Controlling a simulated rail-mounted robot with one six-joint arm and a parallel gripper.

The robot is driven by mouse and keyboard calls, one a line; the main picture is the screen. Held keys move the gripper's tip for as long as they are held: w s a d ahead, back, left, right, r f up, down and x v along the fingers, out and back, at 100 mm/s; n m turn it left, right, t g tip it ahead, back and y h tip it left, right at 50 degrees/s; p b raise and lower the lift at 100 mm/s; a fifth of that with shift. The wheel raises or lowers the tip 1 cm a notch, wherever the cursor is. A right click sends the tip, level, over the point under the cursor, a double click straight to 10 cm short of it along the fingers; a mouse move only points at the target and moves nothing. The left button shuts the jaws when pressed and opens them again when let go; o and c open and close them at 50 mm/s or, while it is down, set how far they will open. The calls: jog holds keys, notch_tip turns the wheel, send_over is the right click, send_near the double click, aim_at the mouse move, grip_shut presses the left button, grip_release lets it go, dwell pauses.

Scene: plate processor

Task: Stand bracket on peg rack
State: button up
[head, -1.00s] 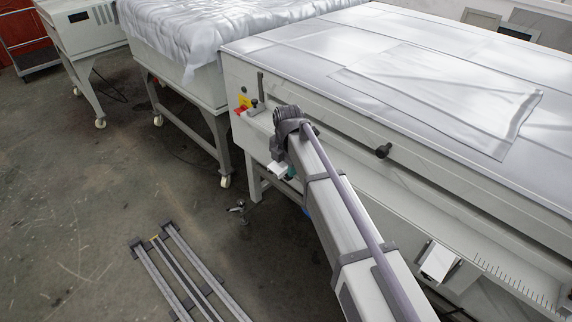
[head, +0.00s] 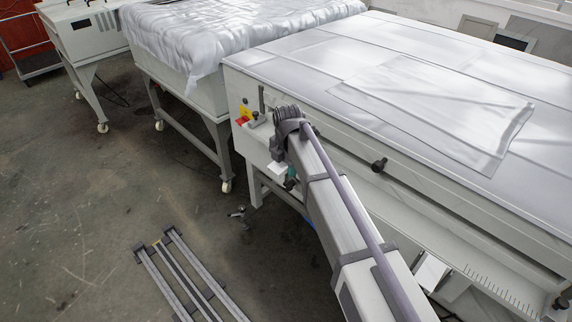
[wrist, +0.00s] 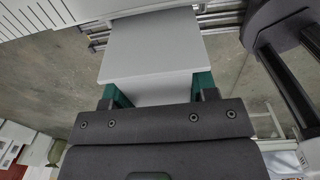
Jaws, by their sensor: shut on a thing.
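My gripper (wrist: 158,96) has green fingers and is shut on a pale grey, flat-faced piece, which I take to be the bracket (wrist: 153,47). The bracket extends beyond the fingertips in the wrist view, and its lower part shows between the fingers. In the head view the bracket (head: 277,169) is a small white shape at the far end of my arm, beside the front of the large white machine. My gripper is mostly hidden there behind my wrist. I cannot make out a peg rack in either view.
The white machine (head: 330,150) fills the right side, with a black knob (head: 379,165) on its front. A table draped in plastic film (head: 215,45) stands behind. Metal rails (head: 185,275) lie on the floor at lower left. Open concrete floor (head: 75,190) is at left.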

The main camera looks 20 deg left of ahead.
jog(key=shift+r+p, duration=2.7)
jog(key=shift+r, duration=0.2)
